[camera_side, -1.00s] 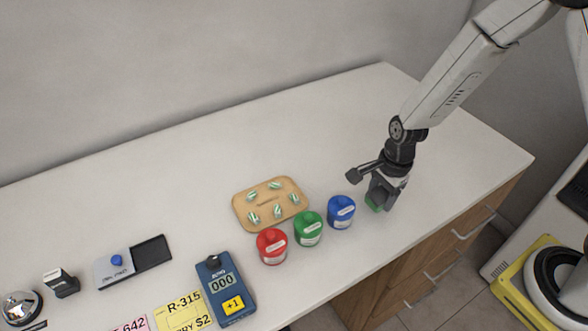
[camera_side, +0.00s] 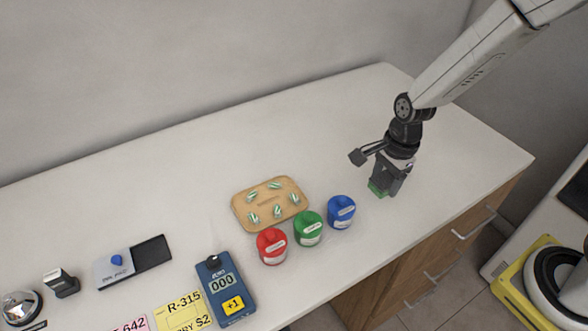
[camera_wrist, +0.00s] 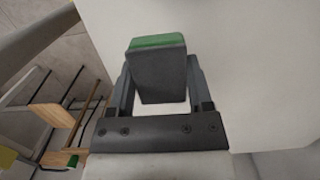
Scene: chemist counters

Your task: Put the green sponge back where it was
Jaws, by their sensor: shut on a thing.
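A blue pot (camera_side: 341,212), a green pot (camera_side: 308,228) and a red pot (camera_side: 271,246) stand in a row left of my gripper. A tan tray (camera_side: 241,212) with several capsules lies behind them. A blue counter device (camera_side: 226,290) is further left. The counter (camera_side: 450,150) is clear behind and right.

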